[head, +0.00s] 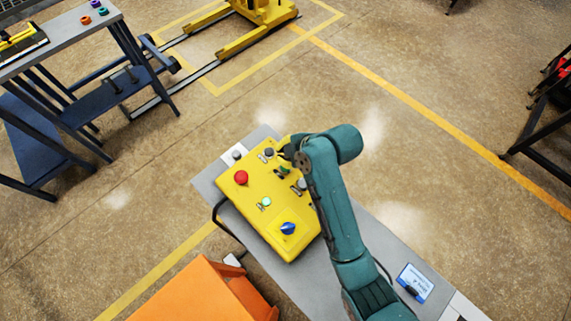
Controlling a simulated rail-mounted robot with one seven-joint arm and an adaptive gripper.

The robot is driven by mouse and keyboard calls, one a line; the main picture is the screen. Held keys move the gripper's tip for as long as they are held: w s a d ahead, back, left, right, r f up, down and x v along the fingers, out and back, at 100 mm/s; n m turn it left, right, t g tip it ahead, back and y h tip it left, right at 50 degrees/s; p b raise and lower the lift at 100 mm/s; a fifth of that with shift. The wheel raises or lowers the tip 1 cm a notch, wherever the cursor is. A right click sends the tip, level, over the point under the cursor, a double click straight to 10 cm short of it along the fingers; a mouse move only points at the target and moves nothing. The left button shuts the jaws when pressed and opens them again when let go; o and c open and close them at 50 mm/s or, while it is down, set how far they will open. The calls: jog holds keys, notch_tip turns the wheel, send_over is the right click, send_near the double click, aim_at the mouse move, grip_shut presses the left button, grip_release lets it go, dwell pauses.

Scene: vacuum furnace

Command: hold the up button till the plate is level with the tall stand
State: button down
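The yellow control box (258,214) lies on a grey bench top. It carries a red mushroom button (241,177), a lit green button (266,202), a blue knob (288,228) and several small dark controls at its far edge. Labels are too small to read, so I cannot tell which is the up button. My gripper (284,150) is over the far right edge of the box, by a dark button (269,152). The teal arm hides part of the box. Finger opening and contact are unclear. The yellow lift (265,12) is cut off at the top; no plate or tall stand is clearly identifiable.
A grey-topped table (62,40) with small coloured parts and a blue-framed cart (110,90) stand at the left. An orange cabinet (200,295) is at the lower front. A blue-and-white card (413,284) lies on the bench. A dark rack (540,125) is at the right.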

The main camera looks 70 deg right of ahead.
jog(key=shift+f, duration=1.35)
jog(key=shift+f, duration=0.1)
jog(key=shift+f, duration=0.35)
